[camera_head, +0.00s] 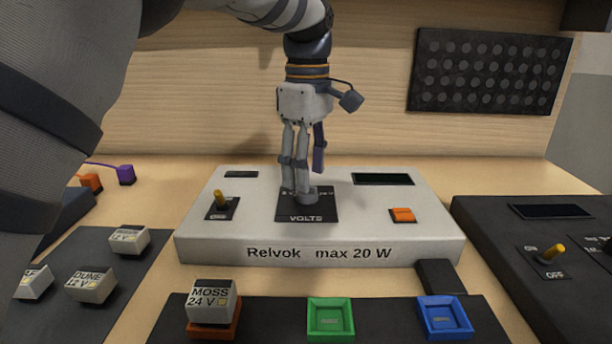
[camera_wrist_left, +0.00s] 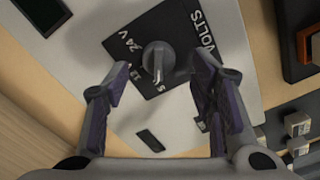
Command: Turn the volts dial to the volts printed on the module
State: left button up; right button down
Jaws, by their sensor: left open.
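The volts dial (camera_head: 308,196) is a grey knob on a black plate (camera_head: 305,214) marked VOLTS, on the white Relvok console (camera_head: 230,225). In the left wrist view the knob (camera_wrist_left: 157,57) has printed marks 24 V, 12 and 5 around it. Its ridge seems to point towards the 5. My left gripper (camera_head: 300,188) comes down over the dial, partly hiding it. In the left wrist view its two fingers (camera_wrist_left: 160,85) are apart, one on each side of the knob, with gaps. The MOSS module (camera_head: 212,295), printed 24 V, sits in a red-orange socket (camera_head: 213,329) at the front. My right gripper is not seen.
The console also holds a toggle switch (camera_head: 219,200), an orange button (camera_head: 402,215) and a dark display (camera_head: 382,179). Green (camera_head: 330,335) and blue (camera_head: 444,321) trays stand in front. Several modules lie at left; a black unit (camera_head: 530,230) stands at right.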

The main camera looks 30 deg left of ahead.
pick_arm(q)
jog(key=shift+f, duration=1.3)
jog(key=c, duration=1.1)
jog(key=shift+c, duration=0.2)
